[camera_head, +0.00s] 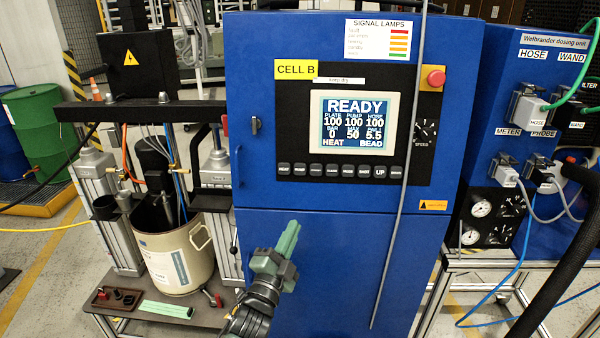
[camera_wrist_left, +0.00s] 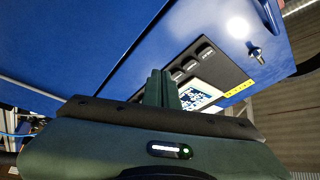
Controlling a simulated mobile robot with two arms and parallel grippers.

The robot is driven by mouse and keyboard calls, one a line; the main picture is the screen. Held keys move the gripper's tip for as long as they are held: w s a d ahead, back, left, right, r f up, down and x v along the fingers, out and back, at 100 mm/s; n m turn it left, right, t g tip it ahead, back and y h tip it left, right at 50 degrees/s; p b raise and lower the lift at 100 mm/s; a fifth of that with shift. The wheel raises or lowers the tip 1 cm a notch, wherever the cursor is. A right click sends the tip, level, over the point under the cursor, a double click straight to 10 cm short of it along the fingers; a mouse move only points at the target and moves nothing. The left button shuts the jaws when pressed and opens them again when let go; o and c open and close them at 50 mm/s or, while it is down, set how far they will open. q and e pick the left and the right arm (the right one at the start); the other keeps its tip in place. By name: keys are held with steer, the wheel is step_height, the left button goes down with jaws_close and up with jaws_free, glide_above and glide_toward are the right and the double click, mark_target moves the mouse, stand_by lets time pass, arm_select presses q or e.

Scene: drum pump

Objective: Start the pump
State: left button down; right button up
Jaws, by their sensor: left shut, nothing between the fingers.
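The blue control cabinet (camera_head: 330,200) of the pump stands in the middle of the head view. Its screen (camera_head: 355,122) reads READY, with HEAT and BEAD at the bottom. A row of dark buttons (camera_head: 338,171) runs under the screen; one is marked UP. A red round button (camera_head: 435,77) sits at the panel's upper right. My left gripper (camera_head: 290,230) is shut and empty, below the button row and apart from it in the picture. In the left wrist view its green fingers (camera_wrist_left: 161,90) are together, overlapping part of the screen (camera_wrist_left: 201,95). My right gripper is not in view.
A thin grey pole (camera_head: 400,180) crosses before the cabinet. The dosing unit (camera_head: 545,120) with hoses stands at right.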

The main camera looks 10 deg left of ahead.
mark_target(300, 169)
arm_select(q)
step_height(300, 169, up, 12)
steer(key=s+m+t+h, duration=0.1)
steer(key=m+t+h, duration=0.1)
steer(key=shift+d+m+t, duration=0.3)
steer(key=shift+d+m, duration=0.05)
steer(key=shift+m, duration=0.05)
steer(key=shift+f, duration=0.15)
steer(key=shift+w+a+f+b, duration=0.1)
steer(key=shift+w+f+b, duration=0.2)
steer(key=shift+w+b, duration=0.95)
steer(key=shift+w+f+b, duration=0.25)
steer(key=shift+w+b, duration=0.75)
steer(key=shift+w, duration=0.6)
steer(key=shift+w+a+f+b, duration=0.1)
steer(key=shift+w+f+b, duration=0.2)
steer(key=shift+w+b, duration=0.95)
steer(key=shift+w, duration=0.15)
steer(key=shift+w+b, duration=0.3)
steer(key=shift+w, duration=0.15)
